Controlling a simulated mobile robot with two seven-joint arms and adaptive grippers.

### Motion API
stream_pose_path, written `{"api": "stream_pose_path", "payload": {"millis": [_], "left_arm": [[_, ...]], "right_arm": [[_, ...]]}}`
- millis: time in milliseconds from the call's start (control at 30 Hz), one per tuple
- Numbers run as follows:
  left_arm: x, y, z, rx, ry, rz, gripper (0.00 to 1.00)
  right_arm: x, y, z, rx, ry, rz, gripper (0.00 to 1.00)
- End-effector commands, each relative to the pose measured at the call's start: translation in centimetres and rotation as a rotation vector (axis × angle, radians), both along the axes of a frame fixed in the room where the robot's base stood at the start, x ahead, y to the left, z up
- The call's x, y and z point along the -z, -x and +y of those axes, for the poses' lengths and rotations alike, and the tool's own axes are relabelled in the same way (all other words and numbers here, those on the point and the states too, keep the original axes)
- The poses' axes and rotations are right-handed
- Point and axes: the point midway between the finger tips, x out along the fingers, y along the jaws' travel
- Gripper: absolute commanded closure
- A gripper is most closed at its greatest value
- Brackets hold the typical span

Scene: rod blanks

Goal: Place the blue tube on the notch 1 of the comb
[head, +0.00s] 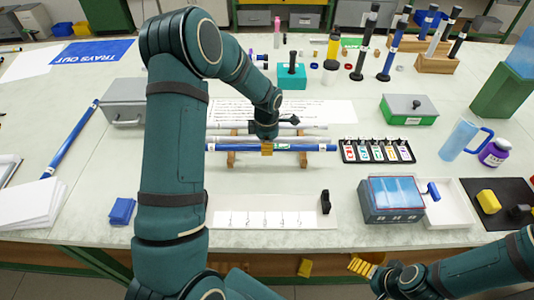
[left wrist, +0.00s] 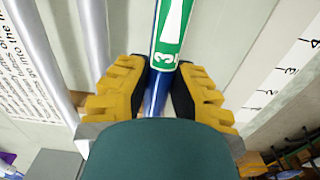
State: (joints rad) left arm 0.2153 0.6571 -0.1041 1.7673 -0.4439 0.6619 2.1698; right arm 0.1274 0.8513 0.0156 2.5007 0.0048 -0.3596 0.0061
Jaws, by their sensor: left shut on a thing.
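The blue tube (head: 222,147) lies level across the front of a wooden rack (head: 232,160), with grey tubes behind it. It has a green and white label marked 3, clear in the left wrist view (left wrist: 168,40). My left gripper (head: 267,150) is shut on the blue tube near its middle; its yellow fingers stand on both sides (left wrist: 155,92). A white board (head: 225,216) with a row of several numbered marks lies in front; it looks like the comb, but its notches are too small to make out. My right gripper (head: 361,266) is low at the table's front edge, its fingers unclear.
Another blue tube (head: 70,140) lies at the left beside a grey box (head: 124,100). A black tray with coloured tags (head: 377,151) stands right of the rack. A blue-grey box (head: 392,200) stands right of the white board. Table between rack and board is clear.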

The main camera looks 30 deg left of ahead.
Motion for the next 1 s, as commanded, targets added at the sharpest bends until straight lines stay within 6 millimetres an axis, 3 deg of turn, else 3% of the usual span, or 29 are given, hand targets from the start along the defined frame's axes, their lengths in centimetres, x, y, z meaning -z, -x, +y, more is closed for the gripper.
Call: {"api": "stream_pose_path", "payload": {"millis": [233, 667, 700, 733, 1000], "left_arm": [[3.2, 0.1, 0.0, -0.001, 0.002, 0.003, 1.00], [3.8, 0.0, 0.0, 0.000, 0.001, 0.001, 1.00], [3.7, 0.0, 0.0, 0.000, 0.001, 0.001, 0.65], [3.7, 0.0, 0.0, 0.000, 0.001, 0.001, 0.55], [3.7, 0.0, 0.0, 0.000, 0.001, 0.001, 0.55]], "right_arm": [[0.4, 0.1, 0.0, -0.002, 0.000, 0.003, 0.13], [0.9, 0.3, 0.0, -0.004, -0.002, 0.006, 0.13], [0.8, 0.3, 0.1, -0.004, -0.002, 0.006, 0.13], [0.8, 0.3, 0.0, -0.004, -0.002, 0.006, 0.13], [0.7, 0.3, 0.1, -0.004, -0.002, 0.006, 0.13]]}}
